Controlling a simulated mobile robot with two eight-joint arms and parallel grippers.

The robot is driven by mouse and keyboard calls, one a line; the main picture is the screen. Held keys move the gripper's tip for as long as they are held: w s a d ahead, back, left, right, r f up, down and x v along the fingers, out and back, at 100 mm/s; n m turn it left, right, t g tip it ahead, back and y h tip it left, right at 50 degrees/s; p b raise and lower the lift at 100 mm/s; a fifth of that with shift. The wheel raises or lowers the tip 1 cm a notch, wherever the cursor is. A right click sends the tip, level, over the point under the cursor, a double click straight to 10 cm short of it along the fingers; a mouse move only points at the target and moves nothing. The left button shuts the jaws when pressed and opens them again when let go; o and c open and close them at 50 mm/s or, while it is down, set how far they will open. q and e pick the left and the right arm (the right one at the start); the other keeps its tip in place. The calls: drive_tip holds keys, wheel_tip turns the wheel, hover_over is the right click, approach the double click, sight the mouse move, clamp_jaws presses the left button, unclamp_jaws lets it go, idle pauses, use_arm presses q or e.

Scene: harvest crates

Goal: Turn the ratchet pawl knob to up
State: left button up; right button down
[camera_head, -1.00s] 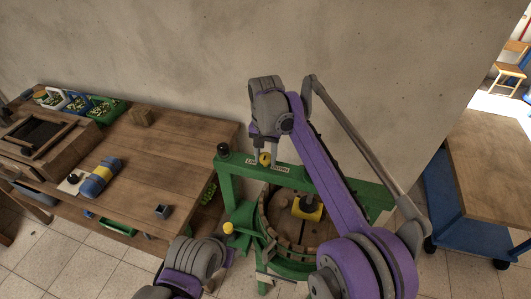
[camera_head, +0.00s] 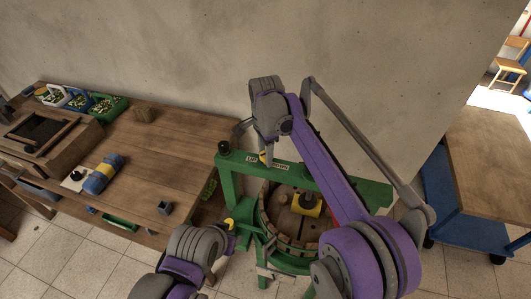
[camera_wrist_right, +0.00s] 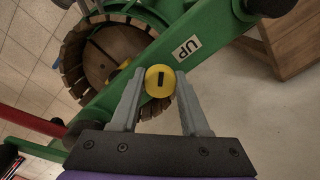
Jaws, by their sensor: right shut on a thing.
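The ratchet pawl knob (camera_head: 263,157) is a small yellow round knob on the green beam of the press. My right gripper (camera_head: 264,152) is shut on the knob, with one finger on either side in the wrist view (camera_wrist_right: 160,86). My left arm (camera_head: 195,243) is at lower centre; its fingertips cannot be made out.
The green beam (camera_head: 345,186) spans a round wooden-slatted tub (camera_head: 285,239). A wooden table (camera_head: 180,140) with crates and a blue-yellow roll stands left. A blue cart (camera_head: 446,212) is right. A wall rises close behind the press.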

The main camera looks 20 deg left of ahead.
use_arm(q)
drive_tip(key=shift+r, duration=0.1)
use_arm(e)
drive_tip(key=shift+m, duration=0.5)
drive_tip(key=shift+c, duration=2)
unclamp_jaws()
use_arm(q)
drive_tip(key=shift+w+r+p, duration=0.3)
drive_tip(key=shift+r+p, duration=0.05)
drive_tip(key=shift+r, duration=0.15)
drive_tip(key=shift+w+r+p, duration=0.25)
drive_tip(key=shift+r+p, duration=0.1)
drive_tip(key=shift+r, duration=0.15)
use_arm(e)
wheel_tip(320, 180, up, 11)
drive_tip(key=shift+f, duration=0.1)
